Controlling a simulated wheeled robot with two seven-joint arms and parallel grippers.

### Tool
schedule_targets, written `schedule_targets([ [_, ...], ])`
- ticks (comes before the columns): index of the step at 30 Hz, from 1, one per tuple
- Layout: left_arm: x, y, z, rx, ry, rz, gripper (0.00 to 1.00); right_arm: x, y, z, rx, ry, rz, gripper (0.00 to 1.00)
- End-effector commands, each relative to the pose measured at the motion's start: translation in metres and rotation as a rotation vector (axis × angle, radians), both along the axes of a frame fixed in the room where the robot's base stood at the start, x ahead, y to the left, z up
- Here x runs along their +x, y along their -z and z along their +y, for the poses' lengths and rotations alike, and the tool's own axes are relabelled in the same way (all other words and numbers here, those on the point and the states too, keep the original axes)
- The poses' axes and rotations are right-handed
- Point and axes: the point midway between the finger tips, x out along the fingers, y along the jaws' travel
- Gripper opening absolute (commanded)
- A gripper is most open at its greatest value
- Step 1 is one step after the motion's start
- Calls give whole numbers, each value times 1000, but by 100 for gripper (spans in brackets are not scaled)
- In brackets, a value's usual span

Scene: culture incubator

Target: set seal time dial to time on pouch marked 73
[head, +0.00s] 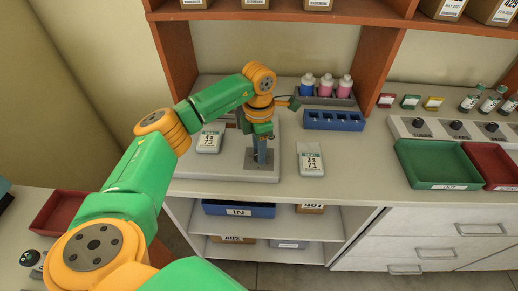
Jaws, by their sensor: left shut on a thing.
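The pouch marked 73 (209,141) is a pale pouch whose label seems to read 4 s. It lies on the left part of a white sealer base (225,173) on the counter. My left gripper (262,164) points down over a dark grey plate (249,160) at the base's right part. It is shut on what seems to be the seal time dial, which its fingers hide, so the setting cannot be read. Another pouch, marked 71 and 3 s (311,160), lies on the counter to the right. My right gripper is not in view.
A blue rack (334,121) and a holder with capped bottles (325,88) stand behind. A green tray (432,165), a red tray (492,166) and a panel with several knobs (408,127) are at right. An orange shelf (290,16) overhangs the back.

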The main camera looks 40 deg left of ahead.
Motion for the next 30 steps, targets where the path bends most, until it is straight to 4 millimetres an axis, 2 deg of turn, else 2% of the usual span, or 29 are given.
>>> schedule_targets([
  [11,0,0,0,1,110,1,0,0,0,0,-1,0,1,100],
  [30,0,0,0,2,695,0,0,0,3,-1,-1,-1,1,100],
])
